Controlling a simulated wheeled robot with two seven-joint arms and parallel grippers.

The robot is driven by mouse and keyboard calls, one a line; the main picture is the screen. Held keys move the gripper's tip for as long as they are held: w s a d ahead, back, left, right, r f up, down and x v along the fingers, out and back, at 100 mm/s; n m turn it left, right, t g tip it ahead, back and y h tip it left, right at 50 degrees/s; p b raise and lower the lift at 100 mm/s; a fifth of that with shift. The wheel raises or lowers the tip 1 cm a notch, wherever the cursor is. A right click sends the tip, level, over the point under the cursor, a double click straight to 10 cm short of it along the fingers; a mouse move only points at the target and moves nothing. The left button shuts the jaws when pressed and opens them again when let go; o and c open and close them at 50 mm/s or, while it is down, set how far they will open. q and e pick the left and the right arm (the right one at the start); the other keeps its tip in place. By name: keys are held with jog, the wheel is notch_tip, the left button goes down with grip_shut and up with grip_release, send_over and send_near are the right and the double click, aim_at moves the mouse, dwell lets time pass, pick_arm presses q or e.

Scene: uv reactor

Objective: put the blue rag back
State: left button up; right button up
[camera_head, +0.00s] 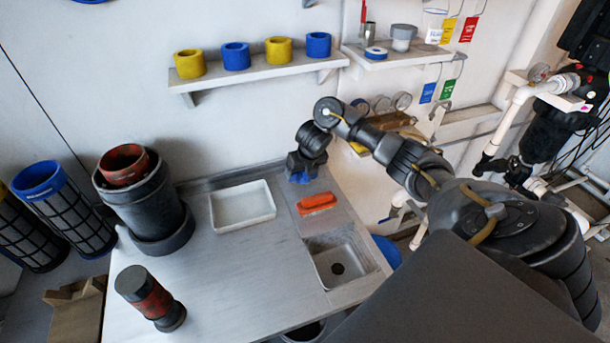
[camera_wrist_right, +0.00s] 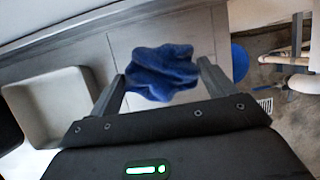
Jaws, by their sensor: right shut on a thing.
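The blue rag (camera_wrist_right: 162,72) is a crumpled bunch between the fingers of my right gripper (camera_wrist_right: 161,78) in the wrist view. In the head view my right gripper (camera_head: 301,170) points down over the back of the grey bench, and only a little of the rag (camera_head: 302,178) shows under it. The gripper is shut on the rag. I cannot tell whether the rag touches the bench top. My left gripper is not in view.
A red-orange item (camera_head: 317,204) lies just in front, beside the sink (camera_head: 338,264). A white tray (camera_head: 242,206) is to the left. A dark canister (camera_head: 145,205) and small cylinder (camera_head: 150,299) stand farther left. A wall shelf (camera_head: 262,74) holds yellow and blue rings.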

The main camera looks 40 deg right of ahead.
aim_at(304, 176)
notch_tip(304, 176, down, 3)
jog(key=shift+b, duration=0.7)
jog(key=shift+w+d+f, duration=0.1)
jog(key=shift+d+f, duration=0.05)
jog(key=shift+f, duration=0.25)
jog(key=shift+r, duration=0.1)
jog(key=shift+f, duration=0.2)
jog(key=o, duration=0.9)
jog(key=shift+c, duration=0.2)
jog(key=p+v, duration=0.7)
jog(key=v, duration=0.5)
jog(key=shift+r+p, duration=0.25)
jog(key=shift+p, duration=0.15)
